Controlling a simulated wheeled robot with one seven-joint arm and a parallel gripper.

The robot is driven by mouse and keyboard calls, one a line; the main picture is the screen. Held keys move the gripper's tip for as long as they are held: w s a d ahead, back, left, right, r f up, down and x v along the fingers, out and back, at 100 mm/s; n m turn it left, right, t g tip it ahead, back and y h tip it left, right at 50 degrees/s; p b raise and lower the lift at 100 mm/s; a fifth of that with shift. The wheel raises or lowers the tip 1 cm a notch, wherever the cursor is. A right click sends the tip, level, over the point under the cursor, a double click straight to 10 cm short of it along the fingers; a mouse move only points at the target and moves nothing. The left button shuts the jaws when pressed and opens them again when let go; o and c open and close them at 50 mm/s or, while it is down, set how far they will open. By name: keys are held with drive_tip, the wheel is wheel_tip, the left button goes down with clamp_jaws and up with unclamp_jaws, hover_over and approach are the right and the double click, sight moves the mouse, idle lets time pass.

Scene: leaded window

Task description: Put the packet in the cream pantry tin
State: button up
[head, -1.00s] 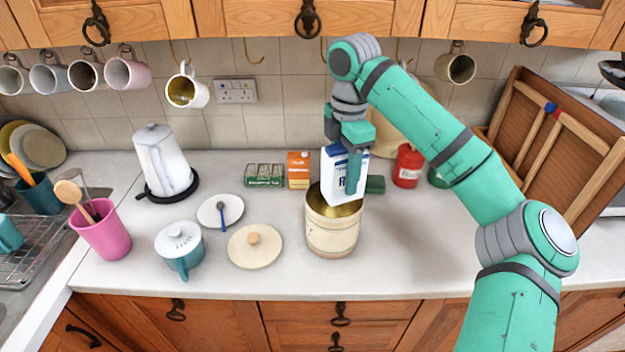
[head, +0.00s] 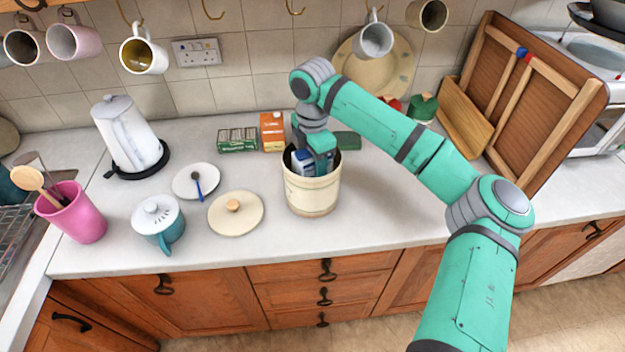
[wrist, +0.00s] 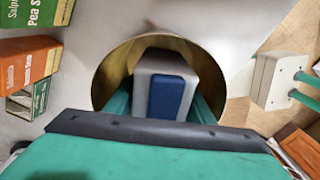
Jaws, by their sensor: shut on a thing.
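The cream pantry tin (head: 313,196) stands open on the worktop, right of its lid. My gripper (head: 311,163) reaches down into the tin's mouth and is shut on the packet (head: 322,162), which is white and blue. In the wrist view the packet (wrist: 165,85) sits between my two green fingers, inside the round rim of the tin (wrist: 112,68). The packet's lower part is hidden inside the tin, so I cannot tell whether it touches the bottom.
The round cream lid (head: 236,212) with a wooden knob lies left of the tin. An orange carton (head: 272,132) and a green box (head: 237,140) stand behind it. A teal-and-white lidded pot (head: 160,222) stands further left. The worktop right of the tin is mostly clear.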

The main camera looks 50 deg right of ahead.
sight(303, 161)
drive_tip(key=shift+f, duration=2)
drive_tip(key=shift+f, duration=0.1)
drive_tip(key=o, duration=1.6)
wheel_tip(303, 161, up, 12)
drive_tip(key=shift+r, duration=0.15)
drive_tip(key=shift+w+a, duration=0.1)
